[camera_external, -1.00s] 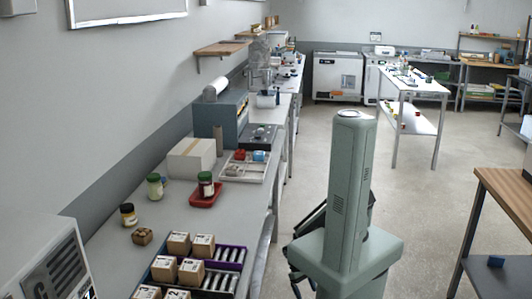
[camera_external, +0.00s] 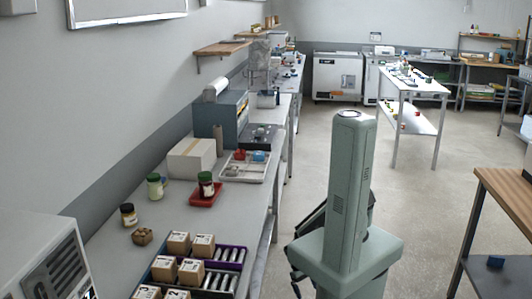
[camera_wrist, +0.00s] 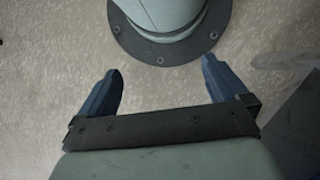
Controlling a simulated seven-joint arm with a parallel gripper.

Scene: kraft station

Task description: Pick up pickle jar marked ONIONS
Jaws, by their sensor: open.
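Three jars stand on the long bench (camera_external: 235,200) at the left in the external view. One jar with a green lid and pale contents (camera_external: 155,187) stands near the wall. A jar with a green lid and dark red contents (camera_external: 206,185) stands in a red tray (camera_external: 204,198). A jar with a dark lid and yellowish label (camera_external: 129,215) stands nearer the camera. The label words are too small to read, so I cannot tell which is marked ONIONS. My gripper (camera_wrist: 160,83) is open and empty in the wrist view, pointing at the floor and my base. No jar shows there.
Small cartons (camera_external: 191,270) stand in a purple-edged rack near the front of the bench. A brown block (camera_external: 142,236) lies by the dark-lidded jar. A cardboard box (camera_external: 192,158) and a white divided tray (camera_external: 245,168) are farther back.

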